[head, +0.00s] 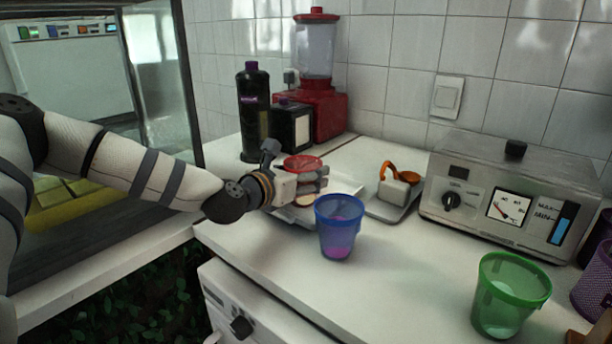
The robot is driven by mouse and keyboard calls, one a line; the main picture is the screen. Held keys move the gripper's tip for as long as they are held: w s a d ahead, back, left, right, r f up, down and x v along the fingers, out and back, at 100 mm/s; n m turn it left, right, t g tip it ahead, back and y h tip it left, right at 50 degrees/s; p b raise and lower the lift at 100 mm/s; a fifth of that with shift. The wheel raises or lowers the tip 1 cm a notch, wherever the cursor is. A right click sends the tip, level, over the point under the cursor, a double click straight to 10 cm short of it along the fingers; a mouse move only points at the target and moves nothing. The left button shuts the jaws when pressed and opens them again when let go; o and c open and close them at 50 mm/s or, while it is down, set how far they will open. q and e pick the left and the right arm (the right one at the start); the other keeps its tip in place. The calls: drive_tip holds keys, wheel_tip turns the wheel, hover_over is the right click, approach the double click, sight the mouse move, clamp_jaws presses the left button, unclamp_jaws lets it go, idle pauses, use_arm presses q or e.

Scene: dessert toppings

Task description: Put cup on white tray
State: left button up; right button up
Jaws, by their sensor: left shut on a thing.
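My left gripper (312,181) reaches in from the left and is shut on a red translucent cup (302,162). The cup's rim shows above the fingers, and much of its body is hidden by them. The cup is over or on a white tray (292,214) on the counter. I cannot tell whether its base touches the tray. A blue cup (328,238) with pink content stands just in front of the tray, to the right of the gripper. A green cup (510,295) stands at the front right. My right gripper is not in view.
A second light tray (385,213) holds a white block with an orange handle (390,172). A metal appliance (510,190) stands at the right. A dark bottle (253,110), black box (291,128) and red blender (318,100) stand behind. The counter between the blue and green cups is clear.

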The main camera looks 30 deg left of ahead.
use_arm(q)
drive_tip(key=shift+r, duration=0.2)
drive_tip(key=shift+f, duration=0.2)
drive_tip(key=o, duration=0.8)
drive_tip(key=shift+f, duration=0.1)
drive_tip(key=shift+c, duration=0.2)
drive_tip(key=o, duration=0.4)
drive_tip(key=shift+o, duration=0.2)
drive_tip(key=shift+r, duration=0.2)
